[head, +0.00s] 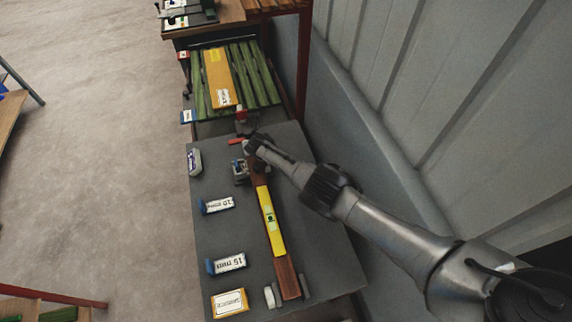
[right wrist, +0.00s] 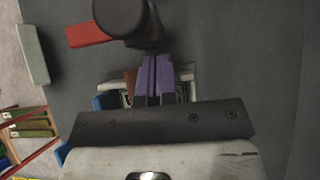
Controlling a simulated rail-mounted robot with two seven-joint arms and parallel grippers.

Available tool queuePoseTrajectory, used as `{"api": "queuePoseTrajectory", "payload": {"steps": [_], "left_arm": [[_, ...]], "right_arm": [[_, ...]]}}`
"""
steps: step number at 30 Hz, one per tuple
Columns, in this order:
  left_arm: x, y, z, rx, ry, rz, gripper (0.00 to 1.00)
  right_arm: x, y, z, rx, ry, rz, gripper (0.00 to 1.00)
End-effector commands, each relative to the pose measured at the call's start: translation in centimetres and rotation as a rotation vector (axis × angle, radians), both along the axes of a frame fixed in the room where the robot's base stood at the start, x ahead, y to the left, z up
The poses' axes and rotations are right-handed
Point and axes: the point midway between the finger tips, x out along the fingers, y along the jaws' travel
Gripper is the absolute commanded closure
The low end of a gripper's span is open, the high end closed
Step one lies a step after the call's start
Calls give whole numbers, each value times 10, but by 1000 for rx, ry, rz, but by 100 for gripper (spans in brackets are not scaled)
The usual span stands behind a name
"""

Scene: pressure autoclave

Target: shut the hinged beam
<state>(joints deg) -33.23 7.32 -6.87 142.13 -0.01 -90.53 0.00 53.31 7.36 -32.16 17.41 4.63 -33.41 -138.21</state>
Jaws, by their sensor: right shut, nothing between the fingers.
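A brown beam (head: 288,278) lies lengthwise over the dark grey table, with a yellow spirit level (head: 271,217) on it. I cannot tell whether the beam is fully down. At its far end is a small metal and blue fitting (head: 240,170), partly hidden by my right arm. A red lever (head: 236,141) sticks out to the left there. My right gripper (head: 252,147) is over this far end. In the right wrist view its purple fingers (right wrist: 155,78) are together and empty, close to a black round knob (right wrist: 120,14) and the red lever (right wrist: 90,32). My left gripper is out of view.
Labelled blocks (head: 217,206) (head: 228,263) and a yellow-edged label card (head: 229,303) lie along the table's left side. Grey posts (head: 270,297) flank the beam's near end. Green slats and a yellow box (head: 219,77) lie beyond. A grey wall (head: 440,90) stands on the right.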

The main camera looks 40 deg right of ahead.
Motion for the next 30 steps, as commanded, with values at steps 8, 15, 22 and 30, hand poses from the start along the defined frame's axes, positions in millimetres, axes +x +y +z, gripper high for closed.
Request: {"api": "queuePoseTrajectory", "payload": {"steps": [8, 15, 22, 30], "left_arm": [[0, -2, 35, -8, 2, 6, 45], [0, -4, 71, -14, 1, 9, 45], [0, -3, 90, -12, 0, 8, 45], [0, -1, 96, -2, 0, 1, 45]], "right_arm": [[-4, -6, 31, -2, 5, -8, 100], [-4, -8, 74, -2, 0, -9, 100], [-2, -8, 112, -1, -4, -9, 100], [-3, -8, 135, -2, -1, -9, 100]]}}
